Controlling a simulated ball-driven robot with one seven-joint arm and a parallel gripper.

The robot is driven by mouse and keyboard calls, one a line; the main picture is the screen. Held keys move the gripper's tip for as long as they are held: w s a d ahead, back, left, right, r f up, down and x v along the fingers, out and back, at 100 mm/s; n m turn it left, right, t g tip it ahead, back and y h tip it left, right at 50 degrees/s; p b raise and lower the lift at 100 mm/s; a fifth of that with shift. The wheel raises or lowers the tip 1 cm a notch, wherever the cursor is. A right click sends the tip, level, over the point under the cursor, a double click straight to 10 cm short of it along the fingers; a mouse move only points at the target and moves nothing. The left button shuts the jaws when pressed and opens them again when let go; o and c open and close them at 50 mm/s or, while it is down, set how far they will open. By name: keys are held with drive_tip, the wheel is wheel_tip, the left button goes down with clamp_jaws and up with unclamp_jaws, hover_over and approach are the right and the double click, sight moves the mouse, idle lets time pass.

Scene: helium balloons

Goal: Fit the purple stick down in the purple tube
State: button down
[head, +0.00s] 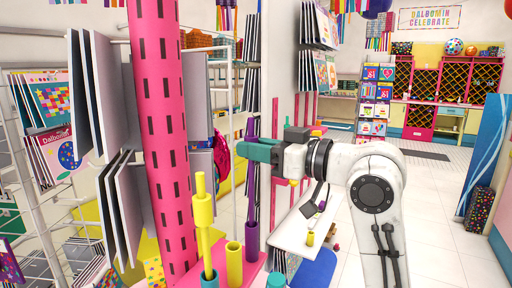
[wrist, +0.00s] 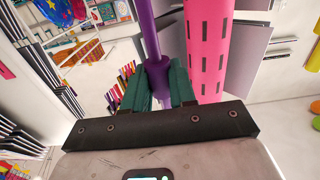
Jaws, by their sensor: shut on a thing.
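The purple stick (head: 250,196) stands about upright, with my gripper (head: 254,150) shut on it. In the wrist view the stick (wrist: 147,28) and its thicker collar (wrist: 157,62) show between the green fingers (wrist: 160,88). The purple tube (head: 252,239) stands directly below the stick in the head view. The stick's lower part lines up with the tube's mouth there. I cannot tell whether its tip is inside the tube or just above or behind the rim. The tube is not visible in the wrist view.
A yellow stick (head: 202,207) stands in a teal tube (head: 210,279) at the left. A yellow tube (head: 234,266) stands close beside the purple one, on a pink base. A pink slotted post (head: 160,130) with grey panels rises left of my gripper. Open floor lies right.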

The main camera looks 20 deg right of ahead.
drive_tip(key=shift+f+b, duration=1.55)
drive_tip(key=shift+f, duration=0.9)
idle(0.4)
drive_tip(key=c, duration=0.8)
unclamp_jaws()
drive_tip(key=shift+c, duration=0.2)
drive_tip(key=v, duration=0.8)
idle(0.4)
